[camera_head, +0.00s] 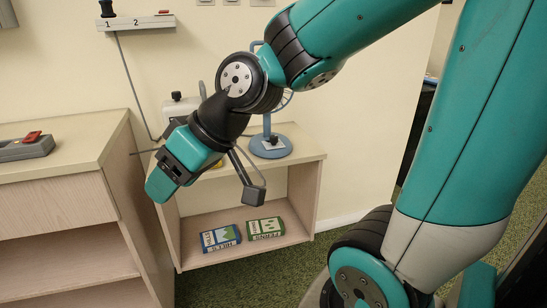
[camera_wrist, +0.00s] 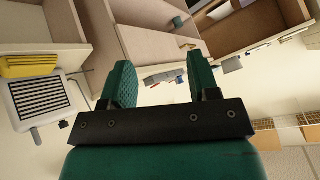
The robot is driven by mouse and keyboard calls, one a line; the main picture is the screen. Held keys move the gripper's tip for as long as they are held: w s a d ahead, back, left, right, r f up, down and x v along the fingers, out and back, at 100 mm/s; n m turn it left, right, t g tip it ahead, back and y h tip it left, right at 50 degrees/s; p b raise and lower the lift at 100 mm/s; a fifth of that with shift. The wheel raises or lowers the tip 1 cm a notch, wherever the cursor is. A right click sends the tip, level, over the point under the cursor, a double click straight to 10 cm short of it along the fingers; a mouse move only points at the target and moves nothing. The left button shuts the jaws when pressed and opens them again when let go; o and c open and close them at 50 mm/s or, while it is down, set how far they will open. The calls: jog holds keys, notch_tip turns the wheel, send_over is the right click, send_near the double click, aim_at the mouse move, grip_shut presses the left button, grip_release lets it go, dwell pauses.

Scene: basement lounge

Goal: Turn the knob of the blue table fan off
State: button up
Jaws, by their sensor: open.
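The blue table fan (camera_head: 268,122) stands on top of the low wooden shelf, right of my gripper in the head view. Its round base (camera_head: 258,150) carries a small light plate with a dark knob (camera_head: 272,140); the knob's setting is too small to tell. My arm hides most of the fan's head, and only part of the cage (camera_head: 287,98) shows. My gripper (camera_head: 160,187) is in front of the shelf's left side, pointing down-left, apart from the fan. In the wrist view its two green fingers (camera_wrist: 162,80) are spread with nothing between them. I cannot make out the fan there.
A white appliance (camera_head: 180,106) stands on the shelf (camera_head: 305,146) behind my gripper. It seems to show in the wrist view with a striped grille (camera_wrist: 40,98), beside a yellow object (camera_wrist: 28,66). Two boxes (camera_head: 220,238) (camera_head: 265,228) lie below. A cabinet (camera_head: 60,195) is left.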

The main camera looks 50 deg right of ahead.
jog(key=w+d+f+m+t+h+b, duration=0.25)
jog(key=w+d+f+t+b, duration=0.35)
jog(key=d, duration=0.3)
jog(key=m+t+h+b, duration=0.4)
jog(key=m+h+b, duration=0.3)
jog(key=h+b, duration=0.65)
send_near(274, 140)
jog(key=w+d+p, duration=0.2)
jog(key=w+p, duration=0.1)
jog(key=p, duration=0.3)
jog(key=w+d+r+y+p, duration=0.1)
jog(key=w+d+p, duration=0.1)
jog(key=w+p, duration=0.2)
jog(key=w+d+y+p, duration=0.1)
jog(key=w+d+p, duration=0.1)
jog(key=p, duration=0.6)
jog(key=shift+w+d+r, duration=0.25)
jog(key=shift+w+d, duration=0.1)
jog(key=shift+w, duration=0.3)
jog(key=shift+w+d+f, duration=0.2)
jog(key=shift+w, duration=0.1)
